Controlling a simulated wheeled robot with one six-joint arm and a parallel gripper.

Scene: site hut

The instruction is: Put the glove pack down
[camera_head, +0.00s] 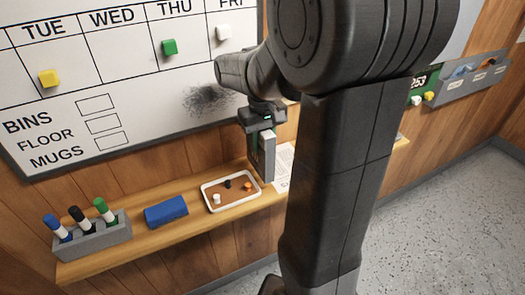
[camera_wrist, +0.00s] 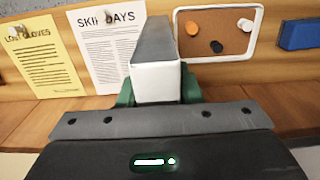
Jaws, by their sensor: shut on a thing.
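My gripper (camera_head: 261,132) is shut on a long, narrow grey and white block, the glove pack (camera_head: 267,158), which hangs below it in the head view. No label shows on the pack. In the wrist view, the pack's white end (camera_wrist: 157,82) sits between the green fingers, and its grey side stretches away. The pack is over the wooden shelf (camera_head: 152,240), just right of the cork tray in the head view. I cannot tell whether its lower end touches the shelf.
A white-rimmed cork tray (camera_head: 206,207) holds small white, black and orange pieces. Left of it are a blue block (camera_head: 166,211) and a marker holder (camera_head: 92,238). A printed sheet (camera_wrist: 107,47) and a yellow sheet (camera_wrist: 45,66) lie beside the pack. The whiteboard (camera_head: 150,100) stands behind.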

